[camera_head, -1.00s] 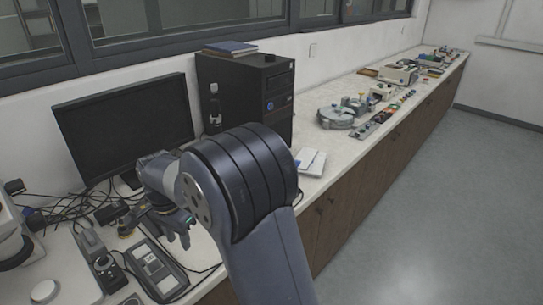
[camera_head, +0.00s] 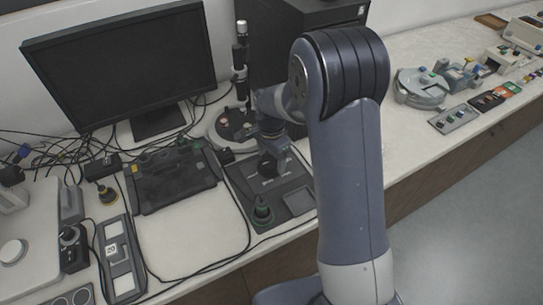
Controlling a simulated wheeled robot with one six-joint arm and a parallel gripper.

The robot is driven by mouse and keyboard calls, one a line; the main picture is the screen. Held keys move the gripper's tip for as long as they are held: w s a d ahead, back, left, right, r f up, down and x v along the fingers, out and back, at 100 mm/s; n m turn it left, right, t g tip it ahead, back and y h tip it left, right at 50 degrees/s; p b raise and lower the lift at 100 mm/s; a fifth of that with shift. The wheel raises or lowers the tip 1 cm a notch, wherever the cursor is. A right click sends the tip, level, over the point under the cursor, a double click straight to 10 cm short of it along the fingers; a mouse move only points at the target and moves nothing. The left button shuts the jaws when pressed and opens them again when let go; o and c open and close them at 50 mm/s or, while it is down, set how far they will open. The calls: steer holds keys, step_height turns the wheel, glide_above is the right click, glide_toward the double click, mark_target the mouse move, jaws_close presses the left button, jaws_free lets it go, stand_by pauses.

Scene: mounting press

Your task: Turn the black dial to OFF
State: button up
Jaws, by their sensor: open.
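A dark control plate (camera_head: 243,192) lies on the bench in the middle of the view. A black dial (camera_head: 267,166) sits on it, partly behind my gripper. A second dark knob with a green ring (camera_head: 263,211) stands near the plate's front edge. I cannot tell from the view which knob is the task's dial, and no OFF mark is readable. My gripper (camera_head: 282,158) is open and empty, pointing down over the back part of the plate, close to the black dial. I cannot tell if it touches the dial.
A black monitor (camera_head: 125,62) and a computer tower (camera_head: 272,45) stand behind. Loose cables cross the bench. A grey round device (camera_head: 420,88) is at right.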

steer(key=shift+d+f, duration=0.1)
steer(key=shift+f, duration=0.15)
steer(key=c, duration=1)
steer(key=shift+o, duration=0.2)
